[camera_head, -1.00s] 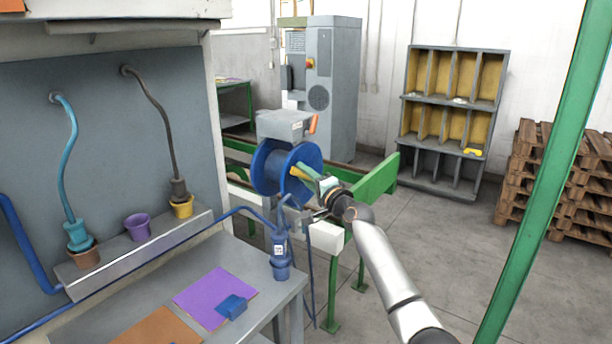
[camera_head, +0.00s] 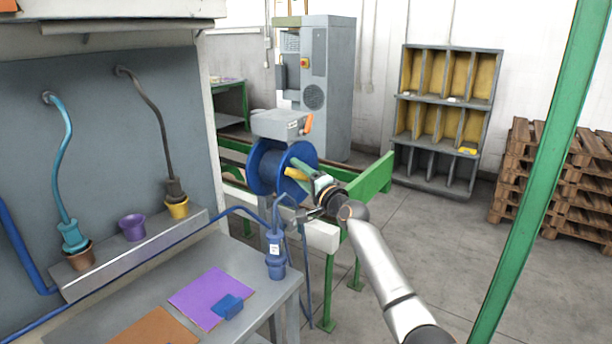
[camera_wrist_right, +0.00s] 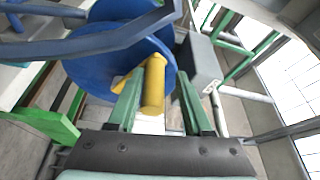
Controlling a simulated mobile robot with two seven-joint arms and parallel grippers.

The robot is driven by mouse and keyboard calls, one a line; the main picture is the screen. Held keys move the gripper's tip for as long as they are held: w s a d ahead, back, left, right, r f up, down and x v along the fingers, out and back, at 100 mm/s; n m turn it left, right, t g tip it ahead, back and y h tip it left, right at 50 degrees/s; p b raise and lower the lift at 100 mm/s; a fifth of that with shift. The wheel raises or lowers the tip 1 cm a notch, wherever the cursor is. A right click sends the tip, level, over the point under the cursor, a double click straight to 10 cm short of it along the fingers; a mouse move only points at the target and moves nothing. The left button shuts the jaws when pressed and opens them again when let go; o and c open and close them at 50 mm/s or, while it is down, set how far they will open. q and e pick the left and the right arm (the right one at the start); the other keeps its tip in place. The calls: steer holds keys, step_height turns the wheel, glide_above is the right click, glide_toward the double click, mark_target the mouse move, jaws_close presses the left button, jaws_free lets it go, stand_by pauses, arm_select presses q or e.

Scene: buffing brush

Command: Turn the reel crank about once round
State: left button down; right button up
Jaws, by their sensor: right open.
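The blue reel (camera_head: 268,166) sits on the green frame beneath a grey box. Its yellow crank handle (camera_head: 295,174) points out towards my right gripper (camera_head: 299,166). In the right wrist view, the blue reel (camera_wrist_right: 88,72) fills the upper left. There the yellow handle (camera_wrist_right: 153,88) stands between the two green fingers of my right gripper (camera_wrist_right: 169,72), closer to the left finger. The jaws are open around the handle; I cannot tell whether the left finger touches it. The crank's arm is partly hidden. My left gripper is not in view.
A green rail frame (camera_head: 370,180) runs beside the reel. A blue hose with a connector (camera_head: 275,250) stands at the edge of the grey workbench (camera_head: 250,292), close to my right arm. A grey cabinet (camera_head: 328,85) stands behind. Open floor lies to the right.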

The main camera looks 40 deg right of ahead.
steer(key=shift+s+a+f, duration=0.2)
steer(key=shift+a+f, duration=0.25)
steer(key=shift+f, duration=0.1)
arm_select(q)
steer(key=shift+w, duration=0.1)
arm_select(e)
steer(key=s, duration=1.2)
steer(key=shift+d, duration=0.2)
steer(key=shift+r, duration=0.1)
